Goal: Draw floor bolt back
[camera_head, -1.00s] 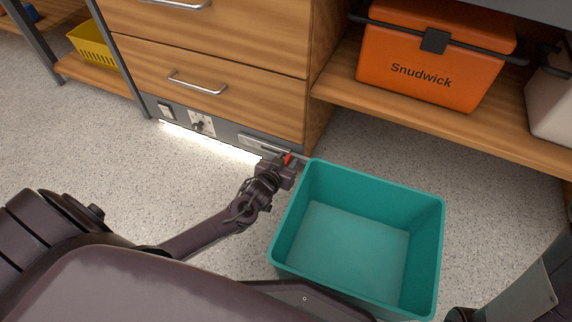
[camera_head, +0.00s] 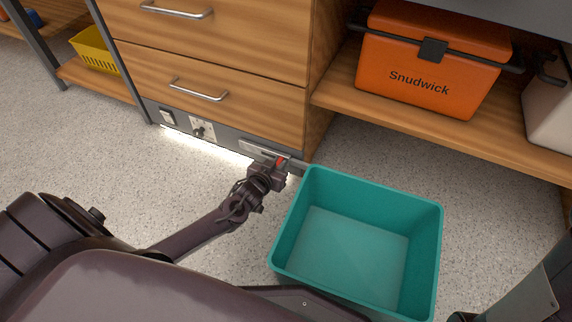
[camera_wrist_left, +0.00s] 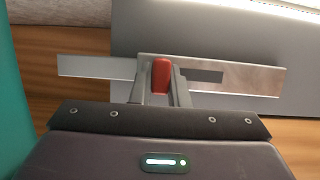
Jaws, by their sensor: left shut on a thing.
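The floor bolt (camera_head: 259,149) is a metal plate and bar on the grey plinth below the wooden drawers. A dark slot runs to the right of the knob there, and the bar (camera_wrist_left: 95,66) sticks out to the left. My left gripper (camera_head: 281,164) is shut on the red knob, with one finger on each side of it in the wrist view (camera_wrist_left: 161,88). My right gripper is not in view.
A teal open bin (camera_head: 442,250) stands on the floor just right of my left gripper. A switch (camera_head: 167,117) and a plate with a knob (camera_head: 202,129) sit left along the plinth. An orange box (camera_head: 425,75) stands on the low shelf at right.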

